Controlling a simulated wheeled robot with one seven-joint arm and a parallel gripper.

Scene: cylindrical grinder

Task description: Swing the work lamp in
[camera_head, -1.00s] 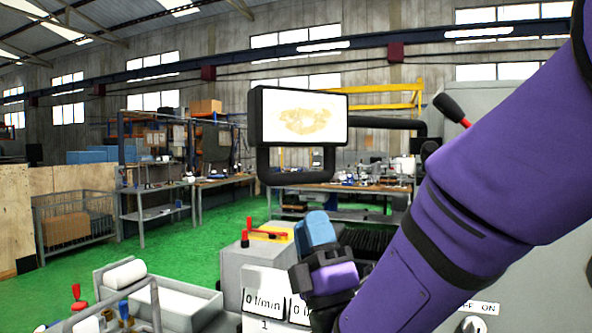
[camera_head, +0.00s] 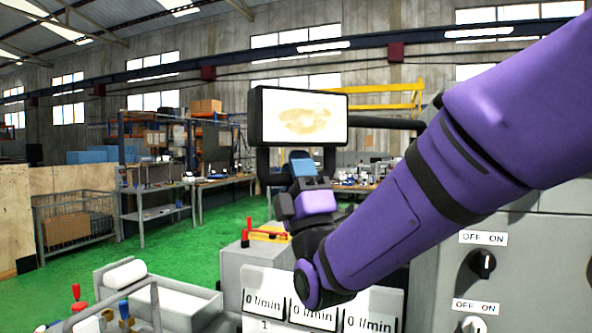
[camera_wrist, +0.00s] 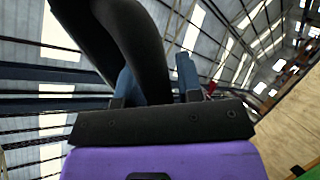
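The work lamp (camera_head: 303,120) is a lit rectangular panel in a black frame, with a black loop handle (camera_head: 329,162) below it. It faces me in the middle of the head view. My gripper (camera_head: 302,160), with blue fingers, points up at the handle and hides part of its lower bar. In the wrist view a thick curved black bar (camera_wrist: 143,50), seemingly the handle, runs down between my two fingers. The left finger is partly hidden by it, and a narrow gap shows beside the right finger. My fingers stand apart.
A grey machine panel with OFF/ON knobs (camera_head: 482,264) stands at right, behind my arm. Flow boxes marked l/min (camera_head: 314,313) and a red-handled valve (camera_head: 266,235) lie below. A grey tray (camera_head: 180,303) is at lower left. Workbenches stand farther back.

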